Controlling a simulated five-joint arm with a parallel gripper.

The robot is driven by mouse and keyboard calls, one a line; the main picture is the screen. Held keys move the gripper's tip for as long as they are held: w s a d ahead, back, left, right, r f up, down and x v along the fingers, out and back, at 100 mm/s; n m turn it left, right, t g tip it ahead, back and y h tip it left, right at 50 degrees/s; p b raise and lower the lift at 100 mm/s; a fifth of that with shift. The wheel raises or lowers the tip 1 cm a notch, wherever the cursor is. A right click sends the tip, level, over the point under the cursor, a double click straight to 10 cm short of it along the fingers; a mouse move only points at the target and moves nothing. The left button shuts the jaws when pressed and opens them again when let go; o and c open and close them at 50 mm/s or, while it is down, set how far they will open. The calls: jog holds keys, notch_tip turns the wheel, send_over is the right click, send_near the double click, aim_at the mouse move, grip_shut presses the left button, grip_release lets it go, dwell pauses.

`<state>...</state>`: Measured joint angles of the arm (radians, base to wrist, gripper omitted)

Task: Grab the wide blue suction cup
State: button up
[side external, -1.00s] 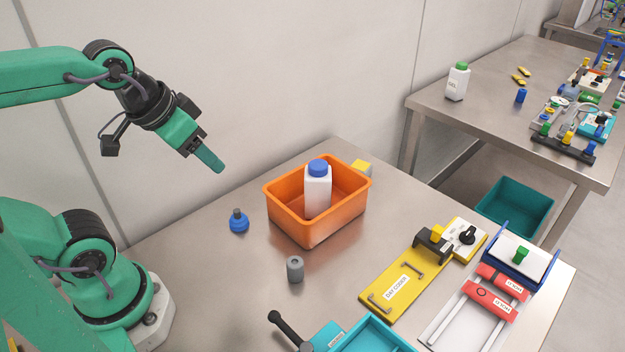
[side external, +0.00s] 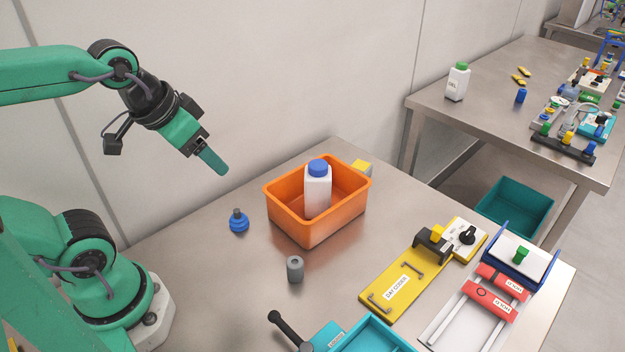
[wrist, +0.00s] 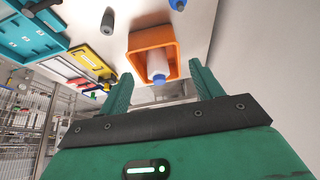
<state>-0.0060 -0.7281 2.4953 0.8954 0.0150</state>
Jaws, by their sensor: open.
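The wide blue suction cup (side external: 239,221) stands on the steel table left of the orange bin, with a dark grey fitting on top. In the wrist view the blue suction cup (wrist: 178,4) is cut by the top edge. My gripper (side external: 222,171) hangs in the air above and to the left of the cup, angled down to the right, apart from everything. In the wrist view its two green fingers (wrist: 160,70) are spread with nothing held between them.
An orange bin (side external: 287,227) holds a white bottle with a blue cap (side external: 318,183). A grey cylinder (side external: 295,270) stands in front of it. A yellow board (side external: 385,290), a teal tray (side external: 372,335) and a black-handled lever (side external: 288,328) lie nearer the front. Bare table surrounds the cup.

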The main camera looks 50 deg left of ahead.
jog(key=w+a+f+m+g, duration=0.2)
jog(key=w+a+f, duration=0.1)
jog(key=w+f, duration=0.25)
jog(key=m+g, duration=0.2)
jog(key=g, duration=0.1)
send_over(237, 210)
notch_tip(237, 210, down, 10)
jog(key=shift+a+f, duration=0.1)
jog(key=shift+a, duration=0.05)
jog(key=shift+a+f, duration=0.1)
jog(key=shift+f, duration=0.25)
jog(key=shift+f, duration=0.15)
jog(key=shift+f, duration=1.15)
jog(key=shift+d+f, duration=0.15)
jog(key=shift+f, duration=1.15)
jog(key=shift+d+f, duration=0.1)
jog(key=shift+f, duration=1.2)
jog(key=c, duration=1)
